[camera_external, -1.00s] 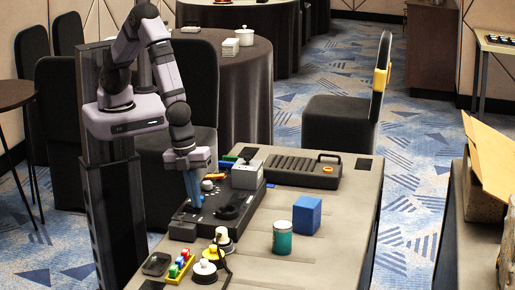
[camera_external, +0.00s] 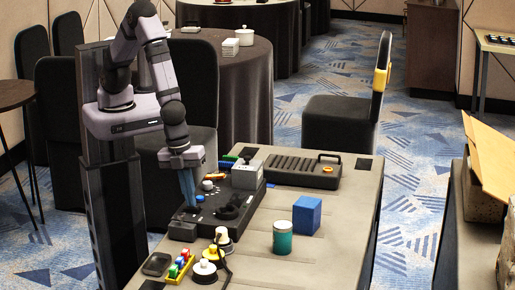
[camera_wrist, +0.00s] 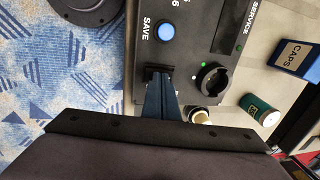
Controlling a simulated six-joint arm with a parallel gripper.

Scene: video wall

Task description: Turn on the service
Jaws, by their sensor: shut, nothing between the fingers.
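A dark control console (camera_external: 215,215) lies on the near left of the table. In the wrist view the printed word SERVICE (camera_wrist: 261,17) is at the upper right, beside a dark rectangular part (camera_wrist: 232,28). A small green light (camera_wrist: 239,48) shows below it. My gripper (camera_external: 192,205) points down over the console's left part, its blue fingers shut and empty. In the wrist view its fingertips (camera_wrist: 160,76) are at a small black part below the blue SAVE button (camera_wrist: 163,31); I cannot tell whether they touch it. The fingers partly hide that part.
A black round knob (camera_wrist: 213,80) is right of the fingers. A grey box (camera_external: 248,174) stands at the console's back. A blue block (camera_external: 307,215) and a green can (camera_external: 282,238) stand on the table's right.

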